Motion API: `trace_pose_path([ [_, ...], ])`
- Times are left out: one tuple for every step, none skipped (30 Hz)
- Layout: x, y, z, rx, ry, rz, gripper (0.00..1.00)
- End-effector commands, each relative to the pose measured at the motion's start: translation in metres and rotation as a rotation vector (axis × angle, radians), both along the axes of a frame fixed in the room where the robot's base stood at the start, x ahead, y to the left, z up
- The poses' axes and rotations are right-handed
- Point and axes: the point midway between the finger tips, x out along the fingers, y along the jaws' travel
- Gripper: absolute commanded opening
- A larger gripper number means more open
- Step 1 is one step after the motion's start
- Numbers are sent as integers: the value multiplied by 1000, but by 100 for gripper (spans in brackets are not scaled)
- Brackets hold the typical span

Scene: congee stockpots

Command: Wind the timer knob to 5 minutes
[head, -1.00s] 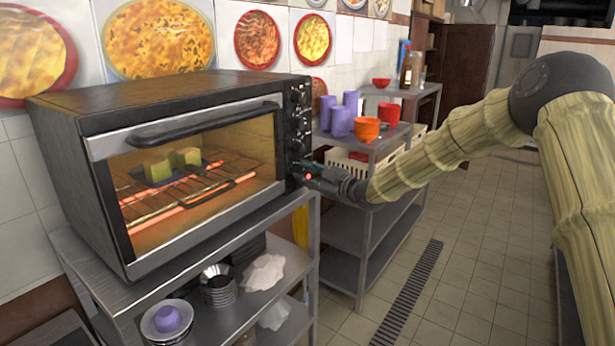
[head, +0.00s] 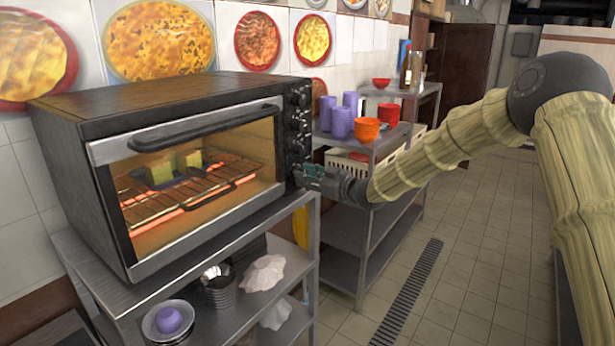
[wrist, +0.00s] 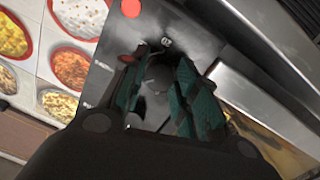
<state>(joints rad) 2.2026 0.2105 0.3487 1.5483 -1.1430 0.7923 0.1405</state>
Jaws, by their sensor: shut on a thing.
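The toaster oven (head: 180,110) stands on a metal shelf unit at the left, its glass door shut and its inside glowing. Its dark control panel (head: 297,120) runs down the right side of its front, with knobs one above another. My gripper (head: 307,176) is at the lowest part of this panel. In the wrist view my gripper (wrist: 160,100) has its teal fingers on both sides of the timer knob (wrist: 157,76), shut on it. Small dial marks show above the knob, and a red light (wrist: 131,8) shows on the panel. The knob's exact setting cannot be read.
The metal shelf unit (head: 310,240) under the oven holds bowls and crumpled cloths. Behind it, another shelf (head: 365,150) holds purple cups (head: 341,122), orange bowls (head: 366,130) and a red container (head: 388,113). The tiled floor (head: 470,260) at the right is clear.

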Motion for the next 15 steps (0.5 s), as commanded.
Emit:
trace_pose_path([
  [0, 0, -1, -2, 1, 0, 6],
  [0, 0, -1, -2, 1, 0, 6],
  [0, 0, -1, -2, 1, 0, 6],
  [0, 0, -1, -2, 1, 0, 6],
  [0, 0, -1, -2, 1, 0, 6],
  [0, 0, -1, -2, 1, 0, 34],
  [0, 0, -1, -2, 1, 0, 39],
  [0, 0, -1, -2, 1, 0, 45],
  [0, 0, -1, -1, 1, 0, 52],
  [0, 0, -1, -1, 1, 0, 52],
  [0, 0, -1, -1, 1, 0, 52],
  [0, 0, -1, -1, 0, 0, 52],
  [0, 0, -1, -1, 0, 0, 52],
  [0, 0, -1, -1, 0, 0, 52],
  [0, 0, -1, -1, 0, 0, 52],
])
